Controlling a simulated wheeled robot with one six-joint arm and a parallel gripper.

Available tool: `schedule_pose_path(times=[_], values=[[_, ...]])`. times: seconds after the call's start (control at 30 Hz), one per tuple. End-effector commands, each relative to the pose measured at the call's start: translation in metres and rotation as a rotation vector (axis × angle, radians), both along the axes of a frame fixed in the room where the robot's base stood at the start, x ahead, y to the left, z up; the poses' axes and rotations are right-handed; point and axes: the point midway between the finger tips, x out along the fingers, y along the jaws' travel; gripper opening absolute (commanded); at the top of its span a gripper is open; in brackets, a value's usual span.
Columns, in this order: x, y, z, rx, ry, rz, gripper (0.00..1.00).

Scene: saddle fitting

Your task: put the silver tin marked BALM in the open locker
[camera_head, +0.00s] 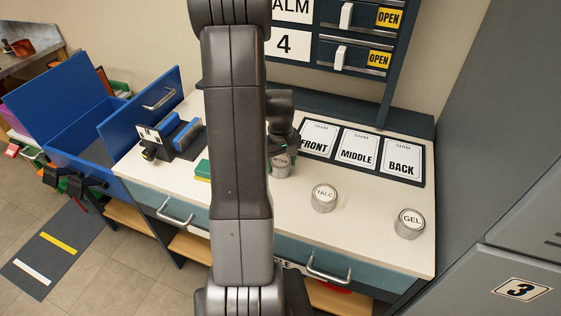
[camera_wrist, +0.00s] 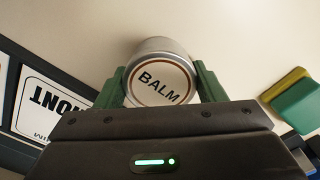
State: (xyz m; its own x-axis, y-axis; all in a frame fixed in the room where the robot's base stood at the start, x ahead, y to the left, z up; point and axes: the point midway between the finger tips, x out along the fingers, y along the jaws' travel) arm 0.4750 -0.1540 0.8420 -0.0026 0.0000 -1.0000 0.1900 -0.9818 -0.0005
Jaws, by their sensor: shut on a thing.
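The silver tin marked BALM (camera_wrist: 160,80) is between the green fingers of my gripper (camera_wrist: 158,88) in the wrist view, its label facing the camera. In the head view the same tin (camera_head: 281,167) shows just right of my arm, at or just above the white bench top; I cannot tell whether it touches. My gripper is shut on it. No open locker interior is clearly visible.
A TALC tin (camera_head: 324,197) and a GEL tin (camera_head: 409,223) stand on the white bench (camera_head: 365,245). Three cards, FRONT, MIDDLE and BACK (camera_head: 401,158), lie behind them. A green and yellow sponge (camera_wrist: 292,98) lies near the gripper. A blue chest (camera_head: 75,125) is left.

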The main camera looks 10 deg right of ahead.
Motion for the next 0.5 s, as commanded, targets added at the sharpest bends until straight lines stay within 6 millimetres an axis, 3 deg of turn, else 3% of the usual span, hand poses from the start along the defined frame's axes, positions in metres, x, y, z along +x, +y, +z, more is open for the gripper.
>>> schedule_pose_path(times=[0.33,0.37,0.43,0.5], values=[[0.0004,-0.0001,-0.0046,-0.001,-0.001,0.000,0.36],[0.0003,0.0000,-0.0037,-0.001,-0.001,0.000,0.67],[0.0003,0.0000,-0.0030,-0.001,-0.001,0.000,0.81],[0.0003,0.0000,-0.0030,-0.001,-0.001,0.000,0.85]])
